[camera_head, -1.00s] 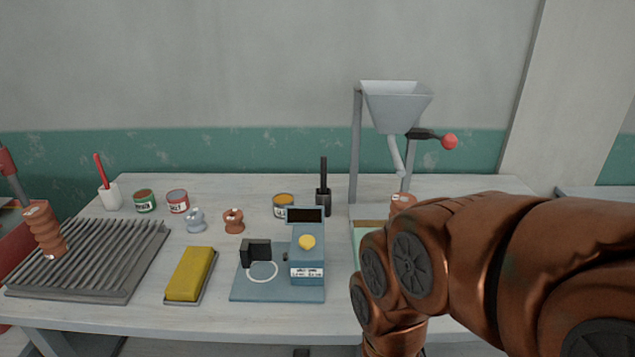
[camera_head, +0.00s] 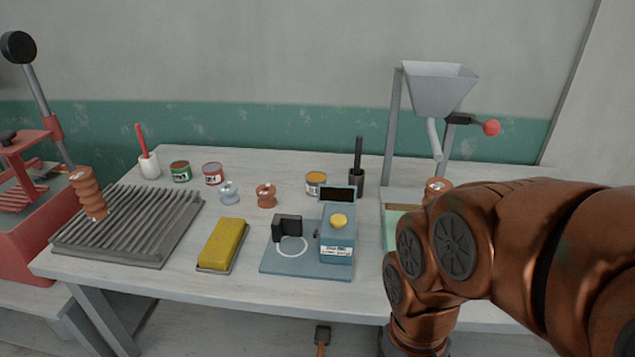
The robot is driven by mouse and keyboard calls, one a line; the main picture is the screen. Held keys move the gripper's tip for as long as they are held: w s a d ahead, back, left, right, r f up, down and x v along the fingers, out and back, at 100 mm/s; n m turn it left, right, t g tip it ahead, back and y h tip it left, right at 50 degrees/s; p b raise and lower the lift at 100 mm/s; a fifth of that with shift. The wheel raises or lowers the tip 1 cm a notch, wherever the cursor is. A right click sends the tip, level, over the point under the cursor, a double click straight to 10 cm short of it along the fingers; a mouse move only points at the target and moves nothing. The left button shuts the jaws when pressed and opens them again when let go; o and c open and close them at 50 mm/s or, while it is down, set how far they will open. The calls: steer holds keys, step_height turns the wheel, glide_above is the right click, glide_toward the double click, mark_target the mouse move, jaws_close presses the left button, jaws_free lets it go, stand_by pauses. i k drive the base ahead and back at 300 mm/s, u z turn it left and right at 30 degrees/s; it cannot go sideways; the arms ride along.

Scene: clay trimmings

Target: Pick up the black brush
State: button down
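A black brush (camera_head: 358,158) stands upright, its handle up, in a dark cup (camera_head: 356,185) at the back of the white table, behind the blue device and left of the hopper stand. Its lower end is hidden in the cup. My copper-coloured arm reaches in from the right and covers part of the table's right side. My gripper is not in view; only arm links show, bending down past the table's front edge.
A blue device (camera_head: 338,240), a yellow sponge (camera_head: 222,243) and a ribbed grey tray (camera_head: 130,225) stand along the table (camera_head: 290,300). Paint tins, small spools and a red-handled brush (camera_head: 142,140) in a white cup stand behind. A hopper (camera_head: 438,90) rises at the right. A hammer-like tool (camera_head: 322,337) shows below.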

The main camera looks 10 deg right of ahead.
mark_target(356, 168)
steer(key=u, duration=2.1)
steer(key=k, duration=0.4)
steer(key=z, duration=0.4)
